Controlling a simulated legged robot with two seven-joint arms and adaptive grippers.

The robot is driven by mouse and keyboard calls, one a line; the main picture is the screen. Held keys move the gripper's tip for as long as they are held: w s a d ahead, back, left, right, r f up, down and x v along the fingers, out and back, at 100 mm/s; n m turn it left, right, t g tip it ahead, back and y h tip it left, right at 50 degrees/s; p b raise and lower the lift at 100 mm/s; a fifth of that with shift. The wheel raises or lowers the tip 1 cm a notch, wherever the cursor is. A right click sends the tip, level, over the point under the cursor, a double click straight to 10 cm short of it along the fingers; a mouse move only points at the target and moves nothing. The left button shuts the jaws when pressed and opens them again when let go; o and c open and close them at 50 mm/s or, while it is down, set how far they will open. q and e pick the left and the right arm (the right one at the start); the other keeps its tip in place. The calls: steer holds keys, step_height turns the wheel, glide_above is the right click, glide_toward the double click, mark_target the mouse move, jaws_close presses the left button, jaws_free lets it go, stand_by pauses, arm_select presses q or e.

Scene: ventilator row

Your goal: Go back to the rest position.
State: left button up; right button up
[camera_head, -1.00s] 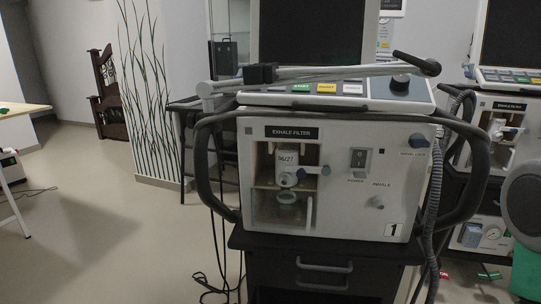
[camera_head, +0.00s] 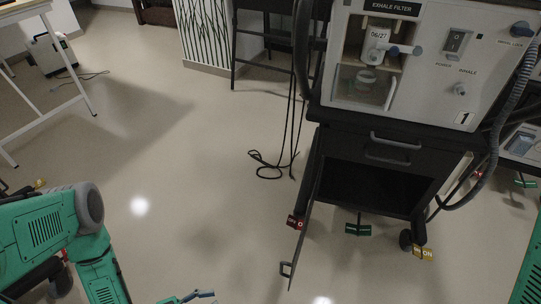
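My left arm (camera_head: 45,235) is green and comes in at the lower left, bent downward over the floor. A small green and grey part at the bottom edge looks like part of my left gripper (camera_head: 190,297); it is cut off, so its opening and anything in it cannot be told. A green piece of my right arm (camera_head: 525,275) shows at the lower right edge; its gripper is outside the view. The ventilator marked 1 (camera_head: 425,90) stands on a dark cart (camera_head: 375,150), well beyond both arms. Its filter unit (camera_head: 379,48) reads 06/27.
The cart's lower door (camera_head: 306,215) hangs open toward me. Red (camera_head: 295,222), green (camera_head: 357,229) and yellow (camera_head: 423,253) tags sit at its wheels. A cable (camera_head: 268,165) lies on the floor. A white-legged table (camera_head: 65,85) stands left.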

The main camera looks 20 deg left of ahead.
arm_select(q)
steer(key=w+d+r+n+g+y, duration=0.25)
steer(key=w+d+g+y, duration=0.2)
steer(key=d, duration=0.25)
steer(key=s+a+r+n+g+y+p, duration=0.1)
steer(key=s+a+r+n+g+y, duration=0.6)
steer(key=a+r, duration=0.4)
step_height(320, 180, up, 12)
steer(key=s+a+m+p, duration=0.1)
steer(key=p, duration=1.2)
steer(key=shift+r+t+y, duration=0.15)
steer(key=shift+t+y, duration=0.2)
steer(key=shift+m, duration=0.25)
